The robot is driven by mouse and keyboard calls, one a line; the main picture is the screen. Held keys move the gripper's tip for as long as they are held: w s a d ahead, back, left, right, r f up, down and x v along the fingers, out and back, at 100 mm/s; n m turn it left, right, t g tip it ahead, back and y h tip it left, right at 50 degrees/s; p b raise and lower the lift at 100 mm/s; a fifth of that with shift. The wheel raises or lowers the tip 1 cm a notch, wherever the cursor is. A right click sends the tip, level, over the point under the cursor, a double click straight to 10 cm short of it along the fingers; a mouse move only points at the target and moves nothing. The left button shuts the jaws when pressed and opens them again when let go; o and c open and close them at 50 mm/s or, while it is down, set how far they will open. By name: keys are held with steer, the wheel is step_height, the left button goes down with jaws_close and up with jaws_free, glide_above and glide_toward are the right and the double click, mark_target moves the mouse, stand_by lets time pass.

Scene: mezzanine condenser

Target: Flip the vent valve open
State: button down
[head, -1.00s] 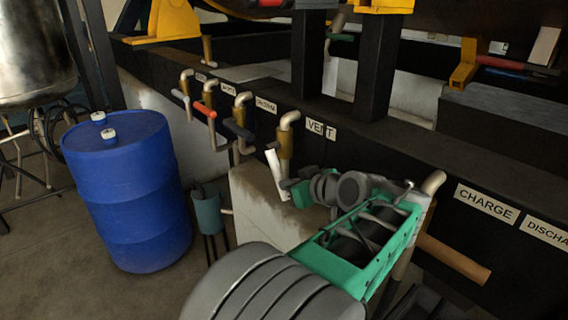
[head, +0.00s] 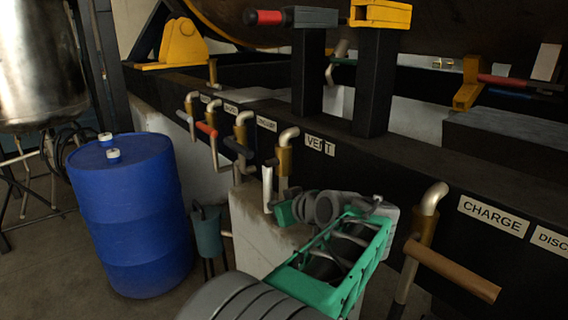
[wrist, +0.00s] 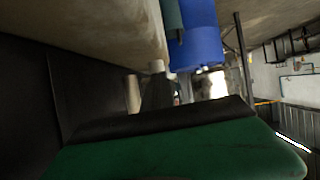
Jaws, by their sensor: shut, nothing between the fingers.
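The vent valve is a brass body (head: 284,160) on a bent metal pipe, left of the VENT label (head: 320,145). Its pale handle (head: 267,186) hangs almost straight down, just left of the body. My gripper (head: 281,213) is low in front of the valve, close to the handle's lower end. I cannot tell whether they touch. The gripper is shut and empty. In the wrist view a green and black part of my gripper fills the bottom, and the valve cannot be made out clearly.
A row of similar valves, one with a red handle (head: 207,130), runs left along the black beam. A pale block (head: 245,215) stands below the vent valve. A blue drum (head: 130,215) is at left. A brown-handled valve (head: 452,270) by the CHARGE label is at right.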

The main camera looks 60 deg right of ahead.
stand_by(0.4)
steer(key=v, duration=0.8)
steer(key=shift+p, duration=0.3)
steer(key=shift+d, duration=0.15)
